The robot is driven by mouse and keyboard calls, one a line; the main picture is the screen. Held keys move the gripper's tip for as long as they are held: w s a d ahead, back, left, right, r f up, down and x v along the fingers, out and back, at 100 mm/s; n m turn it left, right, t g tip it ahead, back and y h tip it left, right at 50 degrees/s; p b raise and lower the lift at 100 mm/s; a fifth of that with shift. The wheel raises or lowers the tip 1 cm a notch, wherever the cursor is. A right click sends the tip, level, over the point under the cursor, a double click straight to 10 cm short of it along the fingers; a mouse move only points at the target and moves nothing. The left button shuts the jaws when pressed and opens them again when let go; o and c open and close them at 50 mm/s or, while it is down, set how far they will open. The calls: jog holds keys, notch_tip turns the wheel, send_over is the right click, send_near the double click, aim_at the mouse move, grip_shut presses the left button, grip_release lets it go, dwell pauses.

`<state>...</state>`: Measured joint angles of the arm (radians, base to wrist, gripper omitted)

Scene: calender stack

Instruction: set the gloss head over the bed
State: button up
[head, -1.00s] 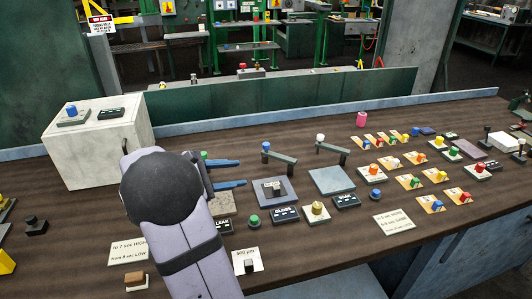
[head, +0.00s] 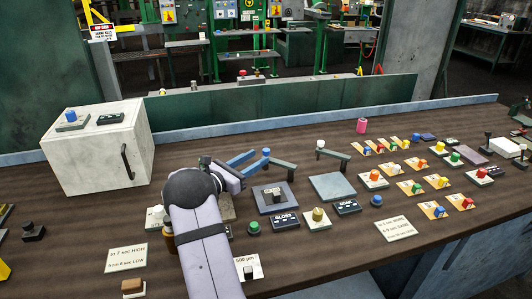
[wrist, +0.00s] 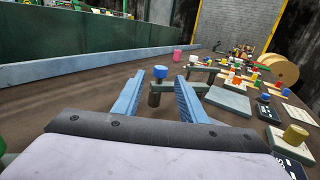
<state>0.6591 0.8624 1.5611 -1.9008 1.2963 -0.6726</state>
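The gloss head is a grey bar with a blue knob (head: 266,153) at its left end. It stands behind the gloss bed, a blue-grey plate (head: 264,206) with a small dark piece on it and a GLOSS label (head: 285,222) in front. The bar points right and does not cover the plate's middle. My gripper (head: 255,158) is open with its blue fingers reaching toward the knob from the left. In the wrist view the knob (wrist: 160,72) shows between the spread fingertips, touching neither visibly. The gloss bed is mostly hidden there by the right finger.
A similar bar with a white knob (head: 320,144) stands behind the SOAK plate (head: 332,192) to the right. A yellow knob (head: 318,214) and a green knob (head: 254,226) are in front. A pale box (head: 90,165) stands at the left. Several coloured-knob cards fill the right side.

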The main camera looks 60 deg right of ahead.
aim_at(266, 154)
jog(key=shift+p+x, duration=0.65)
jog(key=shift+x, duration=2.25)
jog(key=shift+c, duration=0.3)
jog(key=shift+a, duration=0.1)
grip_shut()
